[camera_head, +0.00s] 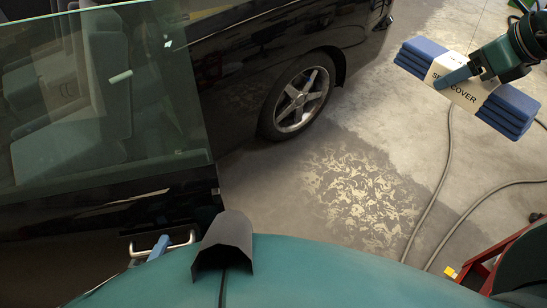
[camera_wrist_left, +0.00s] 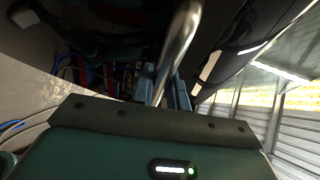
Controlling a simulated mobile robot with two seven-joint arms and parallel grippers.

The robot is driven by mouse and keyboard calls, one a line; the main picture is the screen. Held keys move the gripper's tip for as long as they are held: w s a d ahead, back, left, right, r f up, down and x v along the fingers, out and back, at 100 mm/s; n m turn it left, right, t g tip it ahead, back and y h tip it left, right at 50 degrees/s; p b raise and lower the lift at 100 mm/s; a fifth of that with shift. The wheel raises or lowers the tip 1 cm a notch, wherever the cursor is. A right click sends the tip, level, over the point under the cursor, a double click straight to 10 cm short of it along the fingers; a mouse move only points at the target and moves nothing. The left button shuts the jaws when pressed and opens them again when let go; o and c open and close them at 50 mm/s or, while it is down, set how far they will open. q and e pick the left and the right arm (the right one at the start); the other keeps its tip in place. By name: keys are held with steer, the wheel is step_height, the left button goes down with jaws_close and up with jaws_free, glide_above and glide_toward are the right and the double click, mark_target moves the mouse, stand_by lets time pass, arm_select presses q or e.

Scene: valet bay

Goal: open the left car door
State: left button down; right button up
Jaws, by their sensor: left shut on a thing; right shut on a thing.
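The black left car door (camera_head: 110,215) with its clear window (camera_head: 95,100) fills the left of the head view. Its free edge stands out from the car body, with floor showing beyond it, so it looks partly open. A silver door handle (camera_head: 182,243) is on its near face. My left gripper (camera_head: 158,248) is shut on this handle; only a blue fingertip shows there. In the left wrist view, the handle bar (camera_wrist_left: 178,45) runs between the fingers (camera_wrist_left: 172,95). My right gripper (camera_head: 459,78) is shut on a blue folded seat cover pack (camera_head: 510,108) with a pale label band, held up at the right.
The black car body (camera_head: 240,60) and its wheel (camera_head: 300,95) are behind the door. Concrete floor with a pale patterned patch (camera_head: 362,190) lies open right of the door. Grey hoses (camera_head: 443,170) cross the floor. A red frame (camera_head: 490,262) stands at lower right.

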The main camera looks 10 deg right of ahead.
arm_select(q)
steer(key=shift+s+a, duration=0.1)
steer(key=shift+a, duration=0.05)
steer(key=shift+w+f, duration=0.15)
steer(key=shift+w, duration=0.1)
steer(key=c, duration=1.4)
jaws_free()
steer(key=shift+o, duration=0.2)
steer(key=b+v, duration=0.1)
steer(key=v, duration=1.1)
steer(key=shift+r, duration=0.25)
